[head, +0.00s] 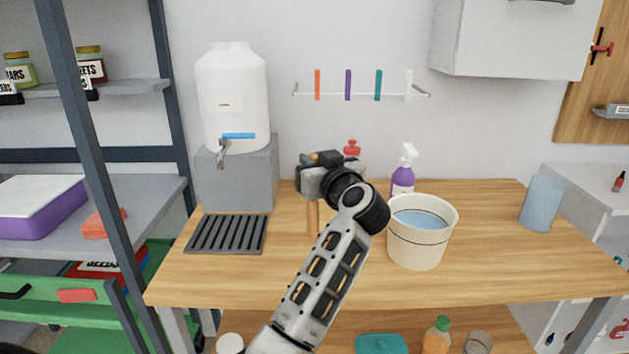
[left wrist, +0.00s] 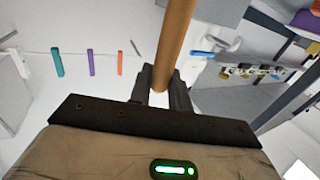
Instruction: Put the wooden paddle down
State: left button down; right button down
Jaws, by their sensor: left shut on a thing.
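My left gripper (head: 316,177) is above the wooden table, left of the cream bucket (head: 418,247) that holds blue water. It is shut on the wooden paddle (head: 313,217), whose shaft stands roughly upright and shows below the gripper. In the left wrist view the round wooden shaft (left wrist: 174,40) is between the two dark fingers (left wrist: 162,88). The gripper and forearm hide part of the paddle, and I cannot tell whether its lower end touches the table. My right gripper is not in view.
On the table (head: 500,270) are a dark drain grate (head: 227,234), a grey block (head: 236,178) under a white water dispenser (head: 232,95), a purple spray bottle (head: 403,178) and a blue cylinder (head: 541,203). A peg rail (head: 335,94) hangs behind. The table's front right is clear.

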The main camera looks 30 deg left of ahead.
pick_arm(q)
jog(key=shift+w+a+f, duration=0.15)
jog(key=shift+w+f, duration=0.05)
jog(key=shift+f, duration=0.1)
notch_tip(320, 180, down, 3)
jog(key=shift+w+f, duration=0.1)
jog(key=c, duration=1.7)
grip_release()
jog(key=shift+f, duration=0.15)
jog(key=o, duration=0.4)
